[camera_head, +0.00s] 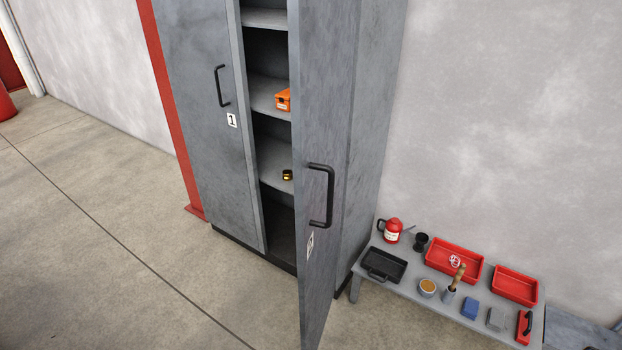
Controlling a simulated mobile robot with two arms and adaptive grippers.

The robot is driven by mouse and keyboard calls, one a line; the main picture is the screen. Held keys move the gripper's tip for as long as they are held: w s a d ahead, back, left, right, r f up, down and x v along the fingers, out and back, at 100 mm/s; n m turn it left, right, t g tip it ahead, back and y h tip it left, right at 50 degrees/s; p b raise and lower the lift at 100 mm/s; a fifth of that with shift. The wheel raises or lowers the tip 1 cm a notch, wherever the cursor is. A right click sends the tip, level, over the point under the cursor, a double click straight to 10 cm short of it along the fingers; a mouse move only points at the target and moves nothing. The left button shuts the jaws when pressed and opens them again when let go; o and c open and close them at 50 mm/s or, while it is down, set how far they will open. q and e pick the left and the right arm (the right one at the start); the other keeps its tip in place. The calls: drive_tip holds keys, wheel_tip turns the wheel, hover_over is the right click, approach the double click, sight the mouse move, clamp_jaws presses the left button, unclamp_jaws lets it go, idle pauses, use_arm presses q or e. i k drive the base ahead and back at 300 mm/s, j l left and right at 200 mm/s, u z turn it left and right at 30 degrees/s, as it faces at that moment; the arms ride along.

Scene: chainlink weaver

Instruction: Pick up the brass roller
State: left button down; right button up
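The brass roller (287,175) is a small gold and dark cylinder on a shelf inside the grey metal cabinet (193,130). It lies near the shelf's front, next to the edge of the open right door (322,240), which hides the right part of the shelves. Neither of my grippers shows in the head view.
An orange box (283,100) sits on the shelf above the roller. The left cabinet door (205,100) is shut. At right, a low grey bench (408,293) holds red trays (515,286), a black tray (384,265), a red oil can (392,231) and small items.

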sight(286, 176)
drive_tip(key=i+j, duration=0.1)
drive_tip(key=j, duration=0.85)
drive_tip(key=i+j+z, duration=0.15)
drive_tip(key=z, duration=0.35)
drive_tip(key=i+j+z, duration=0.2)
drive_tip(key=z, duration=0.25)
